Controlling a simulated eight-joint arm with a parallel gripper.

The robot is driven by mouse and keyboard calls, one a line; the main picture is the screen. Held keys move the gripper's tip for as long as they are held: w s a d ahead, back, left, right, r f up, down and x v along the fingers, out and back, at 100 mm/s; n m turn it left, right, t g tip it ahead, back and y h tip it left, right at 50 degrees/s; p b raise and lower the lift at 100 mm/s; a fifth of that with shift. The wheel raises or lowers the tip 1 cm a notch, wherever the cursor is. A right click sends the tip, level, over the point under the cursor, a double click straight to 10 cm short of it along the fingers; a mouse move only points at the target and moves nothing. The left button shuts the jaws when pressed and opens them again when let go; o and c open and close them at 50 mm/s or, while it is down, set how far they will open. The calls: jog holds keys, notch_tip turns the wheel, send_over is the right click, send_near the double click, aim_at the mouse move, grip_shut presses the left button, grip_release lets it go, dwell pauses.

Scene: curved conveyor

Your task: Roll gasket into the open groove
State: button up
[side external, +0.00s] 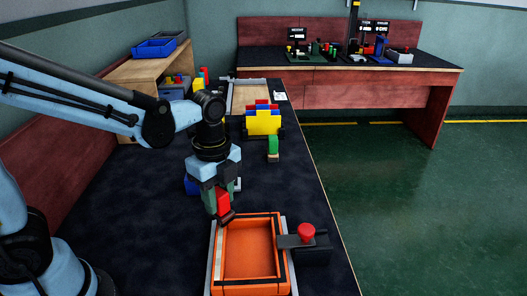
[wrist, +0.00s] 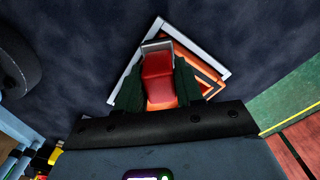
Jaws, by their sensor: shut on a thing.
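My gripper (side external: 218,203) is shut on a red tool (side external: 223,202), its green fingers on either side of it. In the wrist view the red tool (wrist: 159,80) sits between the fingers, with a pale grey piece at its far end. The tool's dark lower end is at the upper left corner of the orange housing (side external: 249,291); I cannot tell whether it touches. A black strip (side external: 279,250) runs along the housing's right and far rim. The left rim shows a pale strip (side external: 218,255). In the wrist view the tool and fingers hide much of the housing (wrist: 206,74).
A black block with a red button (side external: 306,231) stands at the housing's right, its grey arm reaching over the rim. Beyond are a green block (side external: 273,146), a yellow block holder (side external: 263,123) and a pale tray (side external: 249,95). The dark table left of the housing is clear.

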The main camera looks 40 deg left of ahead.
jog(key=shift+r, duration=4.05)
jog(key=shift+f, duration=0.25)
